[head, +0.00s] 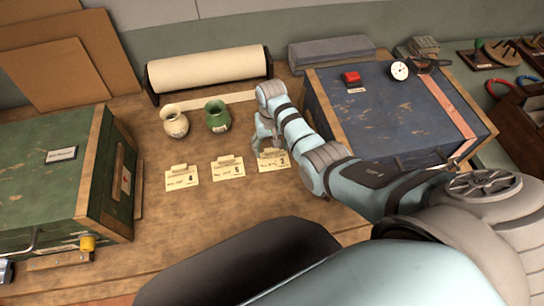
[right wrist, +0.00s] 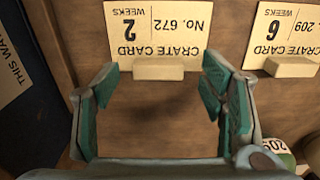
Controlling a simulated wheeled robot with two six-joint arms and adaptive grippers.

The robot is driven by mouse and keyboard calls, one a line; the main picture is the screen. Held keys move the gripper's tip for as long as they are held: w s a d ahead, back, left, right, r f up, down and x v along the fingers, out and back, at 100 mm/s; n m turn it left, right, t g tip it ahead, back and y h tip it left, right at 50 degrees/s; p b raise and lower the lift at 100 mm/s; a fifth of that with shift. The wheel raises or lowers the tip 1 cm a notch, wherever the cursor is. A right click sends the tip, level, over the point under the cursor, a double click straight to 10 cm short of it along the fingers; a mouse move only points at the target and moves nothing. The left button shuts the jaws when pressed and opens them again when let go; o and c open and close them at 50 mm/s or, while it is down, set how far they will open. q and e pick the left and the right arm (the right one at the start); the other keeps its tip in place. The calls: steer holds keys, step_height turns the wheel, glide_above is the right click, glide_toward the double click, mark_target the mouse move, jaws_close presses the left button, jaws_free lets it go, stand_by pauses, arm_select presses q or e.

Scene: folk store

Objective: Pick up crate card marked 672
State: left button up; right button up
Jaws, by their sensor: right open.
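The crate card marked 672 (right wrist: 155,30) lies flat on the wooden table and reads "2 weeks"; in the head view it is the rightmost card (head: 275,162) of a row. A pale block-shaped tab (right wrist: 158,69) sits at its edge. My right gripper (right wrist: 160,88) is open and empty, pointing down over the card, with its teal-padded fingertips to either side of the tab and apart from it. In the head view the right gripper (head: 262,142) partly covers the card's upper left. My left gripper does not show.
Card 209 (right wrist: 287,35) lies close beside; a third card (head: 181,178) is further left. A blue crate (head: 385,115) is right, a green crate (head: 50,180) left. A paper roll (head: 208,70) is behind.

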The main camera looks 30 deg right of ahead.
steer(key=shift+f, duration=0.7)
steer(key=shift+s+r, duration=0.15)
steer(key=shift+s, duration=0.15)
steer(key=shift+c, duration=1.2)
steer(key=c, duration=0.7)
